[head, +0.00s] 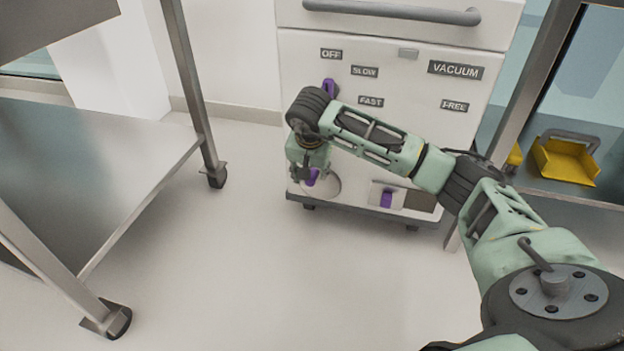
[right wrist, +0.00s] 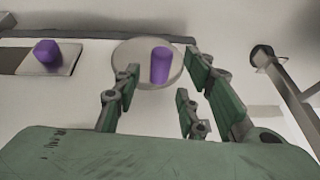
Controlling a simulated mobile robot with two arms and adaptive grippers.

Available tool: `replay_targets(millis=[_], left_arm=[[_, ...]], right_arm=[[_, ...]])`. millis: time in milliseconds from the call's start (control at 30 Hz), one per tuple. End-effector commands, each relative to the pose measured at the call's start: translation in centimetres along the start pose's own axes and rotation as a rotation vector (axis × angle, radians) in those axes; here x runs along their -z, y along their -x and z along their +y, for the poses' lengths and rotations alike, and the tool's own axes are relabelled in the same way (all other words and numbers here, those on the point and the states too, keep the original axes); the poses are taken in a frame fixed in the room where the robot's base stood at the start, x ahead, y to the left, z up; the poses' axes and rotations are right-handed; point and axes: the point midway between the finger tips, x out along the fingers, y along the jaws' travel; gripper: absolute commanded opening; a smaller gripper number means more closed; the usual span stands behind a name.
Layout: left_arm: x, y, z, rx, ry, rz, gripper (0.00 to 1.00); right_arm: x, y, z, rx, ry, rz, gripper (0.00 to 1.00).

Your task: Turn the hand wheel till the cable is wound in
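The hand wheel (head: 329,187) is a pale round disc low on the front of the white machine, with a purple knob (head: 312,177) on it. In the right wrist view the wheel (right wrist: 137,50) lies ahead, and its purple knob (right wrist: 160,66) stands between the finger lines. My right gripper (head: 308,170) is at the wheel, partly covering it. In the right wrist view its fingers (right wrist: 160,90) are apart with nothing clamped; I cannot tell whether they reach around the knob. No cable is visible. My left gripper is not in view.
The white machine (head: 300,120) carries labels, a grey handle (head: 390,11), a purple lever (head: 330,86) and another purple knob (head: 386,198) on a plate right of the wheel. A wheeled metal table (head: 90,165) stands left; a shelf with a yellow bin (head: 563,160) stands right. Floor between is clear.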

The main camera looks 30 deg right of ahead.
Motion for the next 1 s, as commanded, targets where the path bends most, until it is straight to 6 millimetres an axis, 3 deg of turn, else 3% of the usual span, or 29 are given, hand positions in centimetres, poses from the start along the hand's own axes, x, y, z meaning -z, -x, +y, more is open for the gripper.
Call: replay_targets(millis=[33, 200, 533, 1000], left_arm=[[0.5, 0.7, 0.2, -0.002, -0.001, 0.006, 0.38], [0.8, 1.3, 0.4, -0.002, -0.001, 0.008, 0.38], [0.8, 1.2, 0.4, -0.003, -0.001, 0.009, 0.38], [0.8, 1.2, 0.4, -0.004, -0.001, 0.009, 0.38]], right_arm=[[-0.2, -1.2, 0.0, 0.0, -0.002, -0.002, 0.38], [-0.1, -2.5, 0.0, -0.001, -0.001, -0.001, 0.38], [0.0, -2.6, 0.0, 0.0, 0.0, 0.0, 0.38], [0.0, -2.6, 0.0, 0.0, -0.001, 0.0, 0.0]])
